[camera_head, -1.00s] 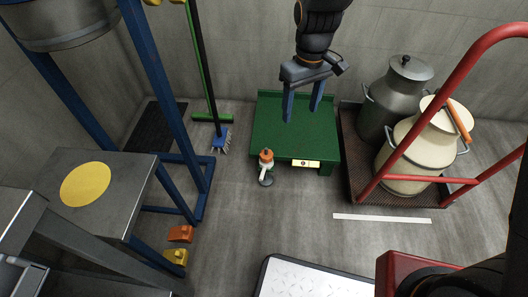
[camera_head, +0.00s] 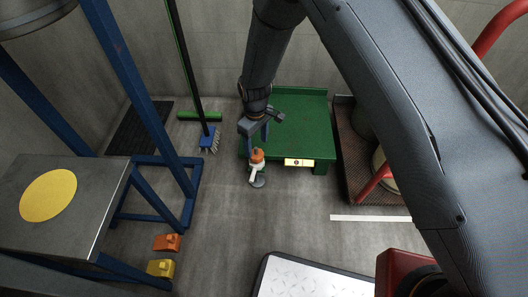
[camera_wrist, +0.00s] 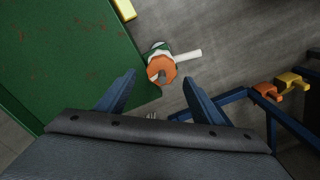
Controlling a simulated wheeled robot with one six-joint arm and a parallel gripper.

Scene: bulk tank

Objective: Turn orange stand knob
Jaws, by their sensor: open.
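The orange stand knob (camera_head: 257,156) sits on top of a small white fitting with a side spout, at the front left edge of the green stand (camera_head: 300,120). In the wrist view the knob (camera_wrist: 161,70) shows from above as an orange disc with a dark centre, beyond the fingertips and roughly midway between them. My gripper (camera_wrist: 156,82) is open and empty, with blue fingers spread apart. In the head view my gripper (camera_head: 255,138) is just behind and above the knob; its fingers partly overlap, and contact cannot be told.
A blue frame carries a steel table with a yellow disc (camera_head: 48,195) at left. A cart (camera_head: 360,185) with cans stands right, partly hidden by my arm.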

